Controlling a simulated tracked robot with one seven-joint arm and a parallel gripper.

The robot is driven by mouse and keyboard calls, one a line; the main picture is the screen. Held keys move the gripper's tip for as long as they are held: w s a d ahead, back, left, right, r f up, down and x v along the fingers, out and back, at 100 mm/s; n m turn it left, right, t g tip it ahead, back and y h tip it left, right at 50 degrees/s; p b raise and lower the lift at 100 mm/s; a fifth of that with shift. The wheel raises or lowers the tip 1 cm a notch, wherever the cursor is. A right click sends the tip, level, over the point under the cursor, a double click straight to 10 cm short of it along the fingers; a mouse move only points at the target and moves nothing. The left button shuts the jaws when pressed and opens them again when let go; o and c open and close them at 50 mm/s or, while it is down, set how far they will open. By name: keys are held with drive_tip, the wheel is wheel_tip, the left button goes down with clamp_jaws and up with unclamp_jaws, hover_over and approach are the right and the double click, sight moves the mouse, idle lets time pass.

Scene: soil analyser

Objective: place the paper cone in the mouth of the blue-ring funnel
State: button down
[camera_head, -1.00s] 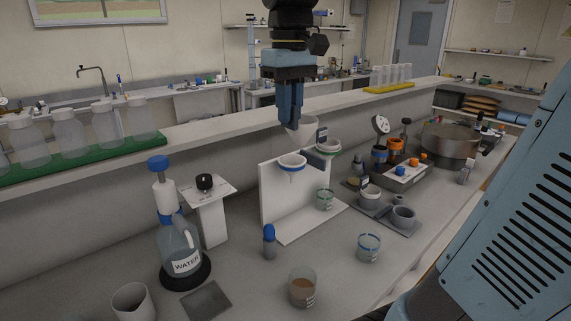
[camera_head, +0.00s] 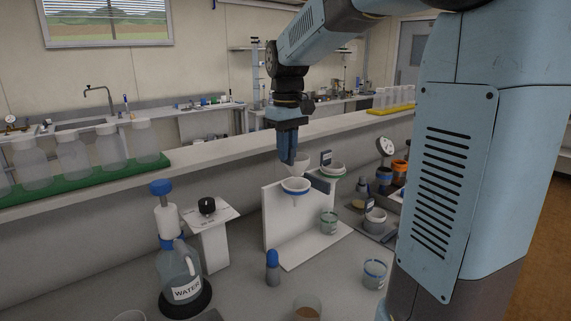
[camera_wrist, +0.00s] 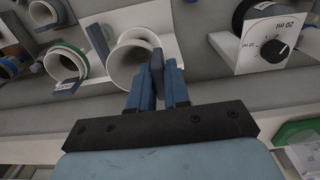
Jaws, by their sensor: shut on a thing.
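The blue-ring funnel (camera_head: 295,191) sits in the white stand (camera_head: 283,220), right below the cone in the head view. The cone's tip seems at or just above the funnel's mouth; I cannot tell whether they touch. In the wrist view the cone (camera_wrist: 122,62) opens towards the camera beside my fingertips (camera_wrist: 158,75), and the blue ring is not clearly seen.
A green-ring funnel (camera_head: 334,169) is close on the right. A beaker (camera_head: 328,222) stands on the stand's base. The water bottle (camera_head: 181,275) and the knob dispenser stand (camera_head: 211,225) are left. A blue-capped bottle (camera_head: 272,268) stands in front. A raised ledge runs behind.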

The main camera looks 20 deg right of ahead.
sight(287, 167)
drive_tip(key=shift+w+d+f, duration=0.15)
drive_tip(key=shift+w+f, duration=0.3)
drive_tip(key=shift+f, duration=0.2)
drive_tip(key=shift+w+f, duration=0.1)
drive_tip(key=shift+f, duration=1.55)
drive_tip(key=shift+f, duration=0.6)
drive_tip(key=c, duration=1.1)
unclamp_jaws()
